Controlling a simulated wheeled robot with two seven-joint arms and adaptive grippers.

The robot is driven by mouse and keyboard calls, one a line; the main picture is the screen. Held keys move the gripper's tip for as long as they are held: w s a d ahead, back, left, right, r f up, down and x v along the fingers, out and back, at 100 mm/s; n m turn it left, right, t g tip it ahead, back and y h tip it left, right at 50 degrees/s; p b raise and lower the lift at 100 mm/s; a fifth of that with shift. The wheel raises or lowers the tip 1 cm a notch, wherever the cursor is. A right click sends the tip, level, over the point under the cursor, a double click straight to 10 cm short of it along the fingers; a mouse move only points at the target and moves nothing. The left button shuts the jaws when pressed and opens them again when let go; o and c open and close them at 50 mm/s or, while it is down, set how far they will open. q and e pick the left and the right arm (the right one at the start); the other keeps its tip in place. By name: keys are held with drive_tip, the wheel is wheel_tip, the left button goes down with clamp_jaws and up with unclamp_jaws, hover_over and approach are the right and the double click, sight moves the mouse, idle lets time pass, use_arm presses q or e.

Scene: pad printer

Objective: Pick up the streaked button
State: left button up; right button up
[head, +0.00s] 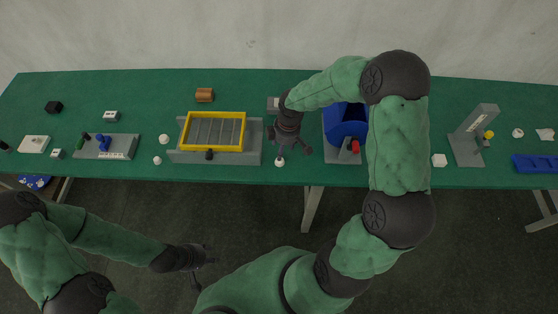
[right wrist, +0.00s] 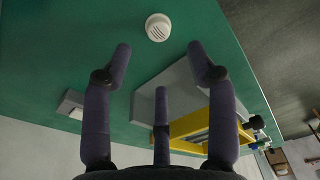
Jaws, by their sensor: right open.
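A small round white button (right wrist: 158,27) with dark marks on its face lies on the green table in the right wrist view. In the head view it appears as a small white piece (head: 280,162) near the front edge. My right gripper (head: 289,149) is above the table just behind it. In the right wrist view its fingers (right wrist: 158,52) are spread and empty, with the button beyond their tips, apart from them. My left gripper (head: 204,271) hangs in front of the table, low over the floor, its fingers apart and empty.
A grey station with a yellow-framed tray (head: 242,132) stands left of my right gripper. A blue machine (head: 346,122) with a red part stands to its right. Other white round pieces (head: 164,139) lie farther left. The table's front edge is close to the button.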

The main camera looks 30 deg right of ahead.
wheel_tip(320, 180, down, 3)
drive_tip(key=shift+w+a+f+b, duration=0.1)
drive_tip(key=shift+w+b, duration=0.05)
drive_tip(key=shift+b, duration=0.15)
wheel_tip(320, 180, down, 5)
drive_tip(key=shift+w+a+b, duration=0.15)
drive_tip(key=shift+b, duration=0.6)
drive_tip(key=c, duration=0.8)
